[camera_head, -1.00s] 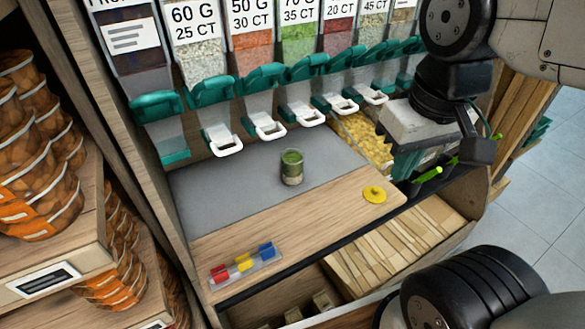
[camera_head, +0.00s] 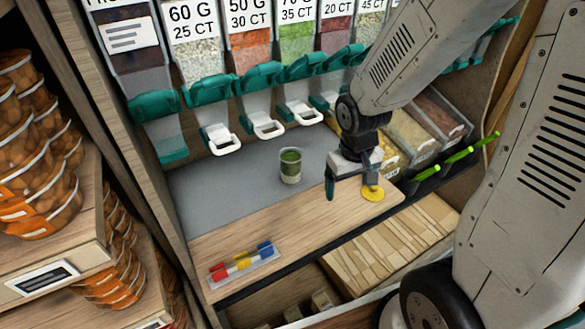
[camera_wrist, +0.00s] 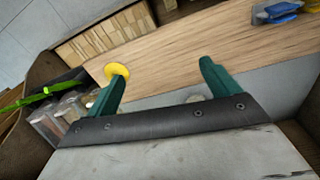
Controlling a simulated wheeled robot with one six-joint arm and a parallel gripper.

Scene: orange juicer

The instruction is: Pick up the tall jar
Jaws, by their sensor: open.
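The jar (camera_head: 290,167), a clear glass with green contents, stands upright on the grey mat in the head view. It has no lid on it. A yellow lid (camera_head: 372,192) lies on the wooden counter to its right and also shows in the wrist view (camera_wrist: 118,70). My gripper (camera_head: 351,190) is right of the jar, above the counter's front part, with the lid close to its right finger in the picture. In the wrist view my gripper (camera_wrist: 160,72) has its green fingers wide apart with nothing between them. A small pale shape peeks over the gripper's dark bar there; I cannot tell what it is.
A clear tray of coloured clips (camera_head: 243,262) lies at the counter's front left. Dispensers with green handles and white spouts (camera_head: 266,128) hang behind the jar. Green-handled scoops (camera_head: 455,158) and bins stand at the right. The grey mat (camera_head: 222,190) left of the jar is clear.

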